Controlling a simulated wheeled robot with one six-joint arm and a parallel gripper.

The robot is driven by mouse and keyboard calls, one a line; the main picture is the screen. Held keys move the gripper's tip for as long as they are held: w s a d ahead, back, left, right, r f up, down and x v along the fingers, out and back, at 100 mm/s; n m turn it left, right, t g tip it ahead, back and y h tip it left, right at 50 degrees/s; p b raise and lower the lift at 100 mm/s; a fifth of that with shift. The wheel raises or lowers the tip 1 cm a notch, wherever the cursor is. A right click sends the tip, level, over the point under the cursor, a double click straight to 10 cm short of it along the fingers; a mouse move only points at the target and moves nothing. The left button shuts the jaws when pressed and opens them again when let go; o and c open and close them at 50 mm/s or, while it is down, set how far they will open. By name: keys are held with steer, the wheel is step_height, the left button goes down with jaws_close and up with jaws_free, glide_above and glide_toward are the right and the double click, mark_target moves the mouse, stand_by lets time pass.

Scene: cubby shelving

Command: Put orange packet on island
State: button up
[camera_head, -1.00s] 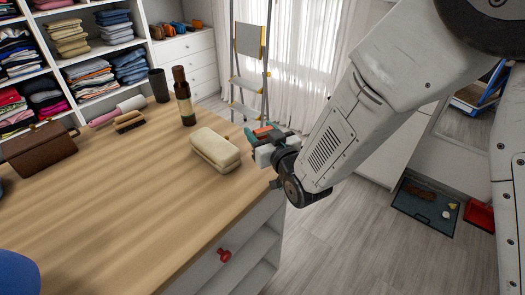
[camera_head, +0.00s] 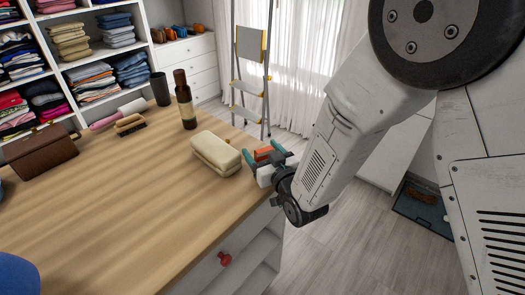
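The orange packet (camera_head: 263,154) shows as a small orange piece between the teal fingers of my gripper (camera_head: 263,156). My gripper appears shut on it, at the right edge of the wooden-topped island (camera_head: 130,215). The packet is partly hidden by the fingers and the wrist. I cannot tell whether the packet touches the island top. A cream rounded case (camera_head: 215,153) lies on the island just left of my gripper.
A brown bottle (camera_head: 185,100), dark cup (camera_head: 160,89), brush (camera_head: 129,124), pink-and-white roller (camera_head: 118,113) and brown box (camera_head: 41,151) stand along the island's back. A stepladder (camera_head: 250,75) stands behind.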

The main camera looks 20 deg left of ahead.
steer(key=shift+r, duration=0.2)
steer(key=v, duration=1.2)
steer(key=w+d+r+m+g+h, duration=0.1)
steer(key=w+d+r+m+h, duration=0.1)
steer(key=w+d+r+h, duration=0.45)
steer(key=s+d+r+m+g+h, duration=0.2)
steer(key=d+m+g+h, duration=0.1)
steer(key=d, duration=1.1)
steer(key=s+d+r+m+g+h, duration=0.1)
steer(key=s+d+r+m+g, duration=0.1)
steer(key=s+d, duration=0.6)
steer(key=s+d+r+m+g+h, duration=0.2)
steer(key=s+d+r+g, duration=0.3)
steer(key=s, duration=1)
steer(key=d+r, duration=0.1)
steer(key=d, duration=0.1)
steer(key=shift+s+d+g, duration=0.15)
steer(key=shift+d+g, duration=0.15)
steer(key=shift+d, duration=0.05)
